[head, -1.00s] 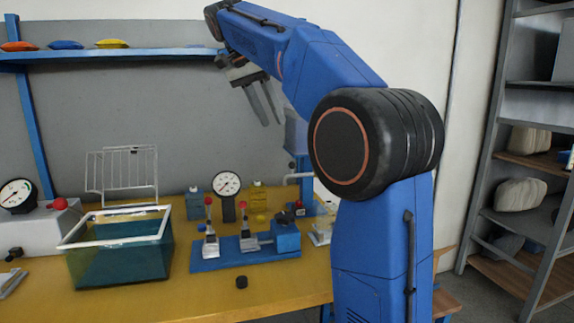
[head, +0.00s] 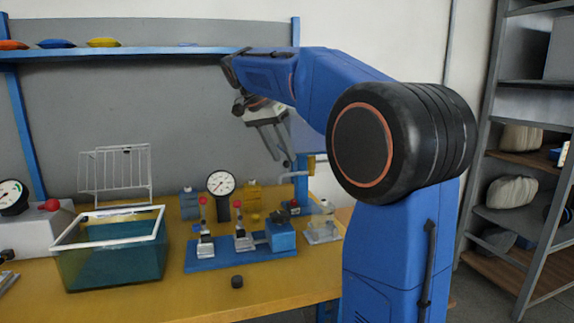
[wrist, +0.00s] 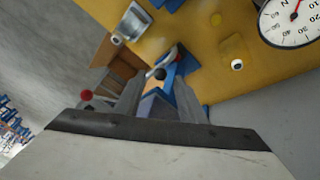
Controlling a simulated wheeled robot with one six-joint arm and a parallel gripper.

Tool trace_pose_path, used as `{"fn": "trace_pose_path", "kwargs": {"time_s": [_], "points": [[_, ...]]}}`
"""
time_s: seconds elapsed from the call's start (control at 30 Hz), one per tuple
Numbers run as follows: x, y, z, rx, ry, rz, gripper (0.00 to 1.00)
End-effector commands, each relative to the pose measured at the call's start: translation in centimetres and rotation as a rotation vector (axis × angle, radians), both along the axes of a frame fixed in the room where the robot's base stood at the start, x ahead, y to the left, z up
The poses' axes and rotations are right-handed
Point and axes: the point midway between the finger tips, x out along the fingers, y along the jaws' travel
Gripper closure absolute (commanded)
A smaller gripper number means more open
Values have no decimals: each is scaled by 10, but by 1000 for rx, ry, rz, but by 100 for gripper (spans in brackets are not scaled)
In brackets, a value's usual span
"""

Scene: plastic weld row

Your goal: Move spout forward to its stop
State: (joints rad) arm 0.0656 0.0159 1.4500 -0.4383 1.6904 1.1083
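A pale bent tube, which looks like the spout (head: 298,175), sticks out from a blue post (head: 301,190) at the back right of the bench. In the wrist view a pale bar with a dark ball end (wrist: 160,73) lies between and beyond my fingers; I cannot tell for sure that it is the spout. My gripper (head: 279,157) hangs above the back of the bench, close to the post in the picture, fingers pointing down. The fingers (wrist: 160,88) are apart with nothing visibly held. Contact with the spout cannot be made out.
A blue fixture with red-knobbed clamps (head: 240,255) stands in front, with a dial gauge (head: 221,183) behind. A teal tank (head: 110,262) with a wire rack (head: 115,170) is at left. A blue shelf (head: 120,52) runs above.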

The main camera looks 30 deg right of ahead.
Motion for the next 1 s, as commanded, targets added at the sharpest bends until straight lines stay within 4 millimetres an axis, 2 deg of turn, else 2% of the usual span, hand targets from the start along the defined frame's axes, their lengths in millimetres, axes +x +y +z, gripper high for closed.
{"fn": "trace_pose_path", "kwargs": {"time_s": [0.1, 0.3, 0.7, 0.87, 1.0], "points": [[-2, -8, -17, 1, 1, -1, 63], [-2, -16, -35, 0, 2, -1, 63], [-2, -18, -40, 0, 0, 1, 63], [-2, -18, -40, 0, 0, 1, 100], [-2, -18, -40, 0, 0, 1, 100]]}}
